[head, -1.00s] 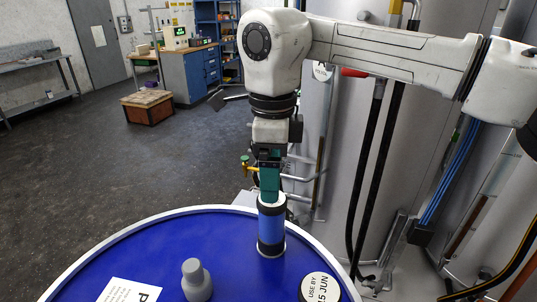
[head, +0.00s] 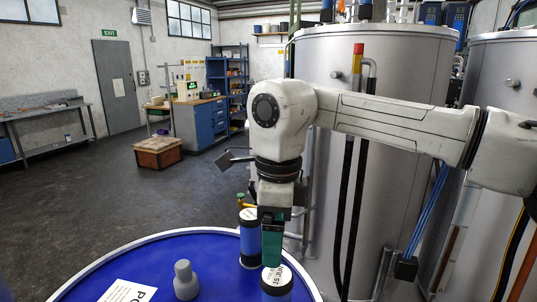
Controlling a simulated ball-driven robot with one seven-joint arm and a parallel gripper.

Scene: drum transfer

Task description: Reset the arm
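My gripper (head: 272,262) points straight down over the right part of the blue drum top (head: 200,262). Its green fingers show edge-on, so I cannot tell whether they are open or shut. A blue cylinder with dark bands and a white printed top (head: 249,240) stands upright just left of and behind the fingers. A second cylinder with a white "15 JUN" top (head: 277,281) is in front of the fingertips, its lower part cut off by the picture edge. I cannot tell whether the fingertips touch it.
A grey stepped piece (head: 185,281) and a white printed sheet (head: 127,292) are on the drum top to the left. A large steel tank (head: 400,100) with pipes and hoses stands close behind my arm at right. Open floor (head: 90,210) lies left, with a wooden crate (head: 158,153).

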